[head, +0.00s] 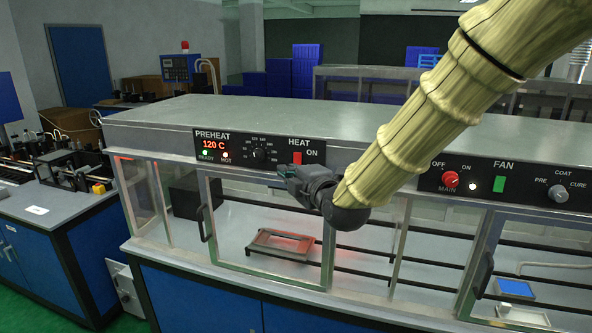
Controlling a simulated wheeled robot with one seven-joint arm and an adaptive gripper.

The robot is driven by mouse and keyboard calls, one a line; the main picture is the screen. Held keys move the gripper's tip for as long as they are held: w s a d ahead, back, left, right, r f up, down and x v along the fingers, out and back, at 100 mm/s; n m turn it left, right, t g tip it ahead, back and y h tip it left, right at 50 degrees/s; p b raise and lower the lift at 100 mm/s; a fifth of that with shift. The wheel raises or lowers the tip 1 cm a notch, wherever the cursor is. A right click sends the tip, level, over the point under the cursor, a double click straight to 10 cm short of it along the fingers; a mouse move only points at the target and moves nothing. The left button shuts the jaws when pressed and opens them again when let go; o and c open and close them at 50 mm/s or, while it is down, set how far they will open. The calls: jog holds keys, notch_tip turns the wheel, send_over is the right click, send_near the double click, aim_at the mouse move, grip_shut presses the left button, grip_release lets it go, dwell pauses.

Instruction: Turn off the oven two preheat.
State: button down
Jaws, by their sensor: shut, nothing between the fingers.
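The oven's preheat panel (247,148) is on the front upper edge of the long machine. Its display (214,144) reads 120 C in red. A green light sits above READY and a red light above HOT. The dial (258,155) is to their right. The red HEAT switch (297,158) is next to the word ON. My gripper (284,170) is shut and empty, just below the HEAT switch in the picture. I cannot tell whether it touches the panel. No label saying oven two is readable.
A second panel with the red MAIN knob (450,179), green FAN switch (499,186) and CURE knob (558,193) is at right. Glass doors with black handles (206,223) are below. A reddish frame (281,244) lies inside. A blue workbench (70,225) stands left.

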jog(key=w+p, duration=0.1)
jog(key=w+d, duration=0.1)
jog(key=w, duration=0.1)
jog(key=shift+w+d+f+p, duration=0.15)
jog(key=shift+f+p, duration=0.05)
jog(key=shift+p, duration=0.15)
jog(key=s+d+f+b, duration=0.1)
jog(key=s+d+b, duration=0.2)
jog(key=s, duration=1)
jog(key=b, duration=0.3)
jog(key=shift+d+b, duration=0.2)
jog(key=shift+b, duration=0.2)
jog(key=shift+f, duration=0.1)
